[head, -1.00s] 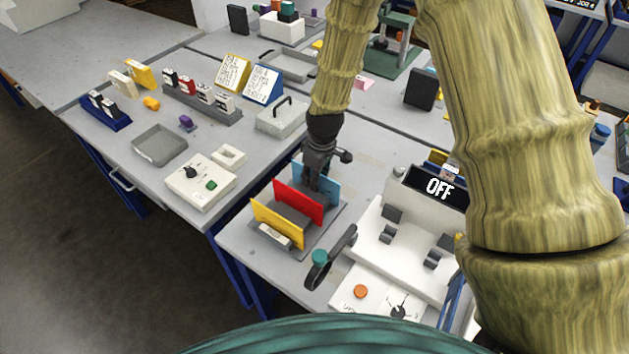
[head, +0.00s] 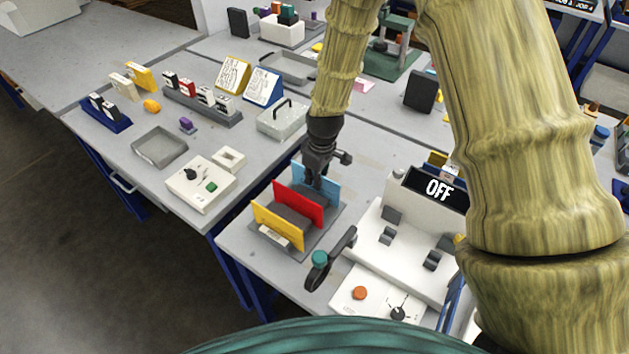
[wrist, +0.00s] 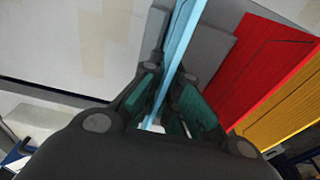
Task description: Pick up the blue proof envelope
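The blue proof envelope (head: 327,183) stands upright in a grey rack (head: 325,232), behind a red envelope (head: 298,203) and a yellow envelope (head: 277,225). My gripper (head: 318,180) points down over the blue envelope. In the wrist view, the blue envelope (wrist: 181,38) runs edge-on between the two fingers of my gripper (wrist: 172,88). The teal finger pads stand on either side of it, with a visible gap, so the gripper looks open around it. The red envelope (wrist: 262,70) and yellow envelope (wrist: 285,98) are to the right of the fingers there. The fingertips are partly hidden in the head view.
A white plotter (head: 405,240) with an "OFF" display stands right of the rack. A dark handle with a teal knob (head: 319,258) is in front. A control box (head: 201,182) and a grey tray (head: 160,146) are on the left table.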

